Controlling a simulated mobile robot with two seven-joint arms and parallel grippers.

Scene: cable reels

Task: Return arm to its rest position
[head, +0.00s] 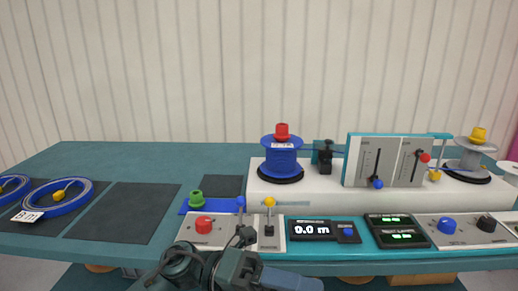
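Part of one of my arms, dark with cables (215,268), shows at the bottom centre, in front of the bench edge. I cannot tell which arm it belongs to. It partly covers the lower end of the control panel with the red button (203,224) and the blue-knobbed lever (240,203). I make out no gripper fingers on it, and I see no object held. No other arm is in view.
A blue cable reel (282,160) stands on the white stand (305,198), with a slider panel (385,162) and a grey reel (470,154) to its right. Blue cable coils (58,198) lie at left. A dark mat (125,212) is bare. The display (311,229) reads 0.0 m.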

